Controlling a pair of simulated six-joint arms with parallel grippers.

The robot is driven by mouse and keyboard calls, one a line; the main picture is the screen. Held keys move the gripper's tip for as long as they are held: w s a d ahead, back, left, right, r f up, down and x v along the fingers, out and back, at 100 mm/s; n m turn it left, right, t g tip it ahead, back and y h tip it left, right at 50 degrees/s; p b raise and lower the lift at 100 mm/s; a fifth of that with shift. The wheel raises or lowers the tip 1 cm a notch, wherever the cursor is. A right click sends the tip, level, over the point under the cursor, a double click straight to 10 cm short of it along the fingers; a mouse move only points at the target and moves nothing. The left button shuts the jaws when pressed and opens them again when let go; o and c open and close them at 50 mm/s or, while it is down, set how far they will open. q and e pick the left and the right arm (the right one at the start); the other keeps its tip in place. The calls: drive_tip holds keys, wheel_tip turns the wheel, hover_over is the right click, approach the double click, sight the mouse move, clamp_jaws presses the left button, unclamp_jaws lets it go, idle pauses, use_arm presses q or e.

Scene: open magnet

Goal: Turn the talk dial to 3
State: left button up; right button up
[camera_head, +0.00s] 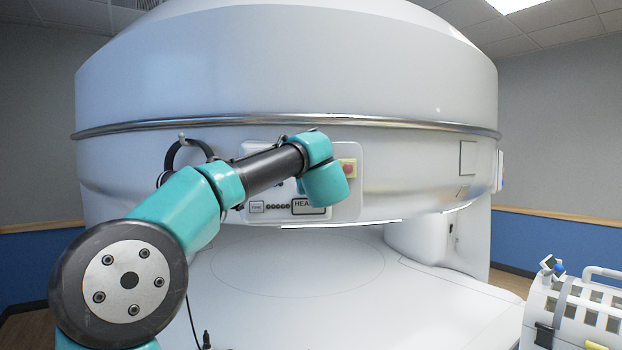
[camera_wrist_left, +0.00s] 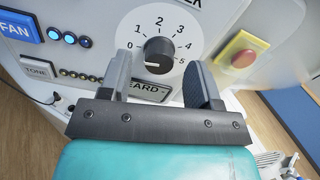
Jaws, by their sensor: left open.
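The talk dial (camera_wrist_left: 158,52) is a black round knob on a white plate numbered 0 to 5, seen in the left wrist view. A white mark shows on the knob's lower left side; the 3 is at the upper right. My left gripper (camera_wrist_left: 159,64) is open, with one finger on each side of the knob in the picture. I cannot tell whether either finger touches it. In the head view my left arm covers the dial and the gripper's fingers. My right gripper is not in view.
The control panel (camera_head: 345,206) is on the white magnet housing (camera_head: 410,170). A red button on yellow (camera_wrist_left: 242,50) is right of the dial. A blue FAN switch (camera_wrist_left: 20,27) and a TONE label (camera_wrist_left: 37,69) are left. A white wheeled case (camera_head: 570,310) stands at lower right.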

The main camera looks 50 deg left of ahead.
use_arm(q)
drive_tip(key=shift+x, duration=0.85)
drive_tip(key=shift+c, duration=0.2)
drive_tip(key=c, duration=0.9)
